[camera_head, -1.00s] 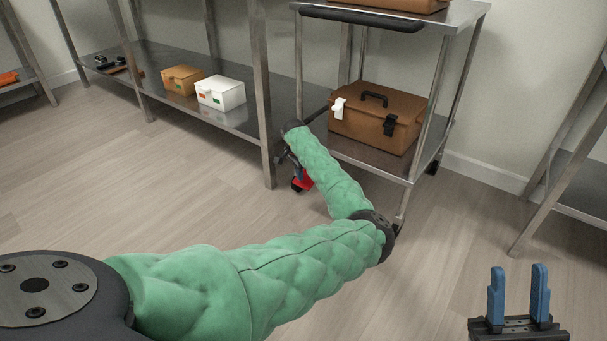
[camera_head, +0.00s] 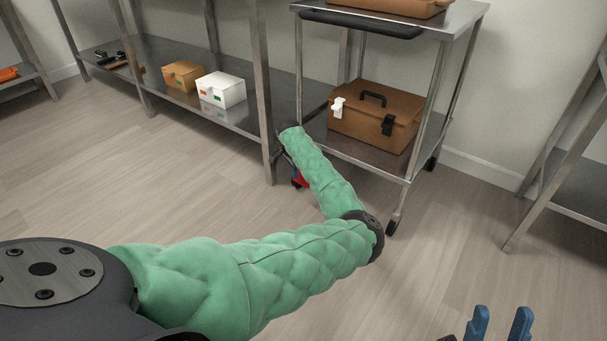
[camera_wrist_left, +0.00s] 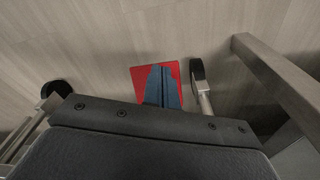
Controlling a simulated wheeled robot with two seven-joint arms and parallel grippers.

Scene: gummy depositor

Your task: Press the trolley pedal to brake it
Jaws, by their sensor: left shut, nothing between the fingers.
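The trolley (camera_head: 407,183) is a metal two-shelf cart with a black push handle. Its red pedal (camera_wrist_left: 142,78) shows in the left wrist view near the floor, beside a caster wheel (camera_wrist_left: 197,70); in the head view only a small red patch (camera_head: 303,181) shows past my left arm. My left gripper (camera_wrist_left: 161,68) is shut and empty, its blue fingers pointing at the pedal and overlapping its middle. I cannot tell whether they touch. In the head view my green forearm hides most of this gripper. My right gripper (camera_head: 499,312) is open and empty, partly cut off at the bottom edge.
A brown toolbox (camera_head: 370,120) sits on the trolley's lower shelf. A metal rack (camera_head: 266,130) with orange-brown and white boxes stands close on the left. Another rack (camera_head: 580,195) stands at the right. The floor in front is clear.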

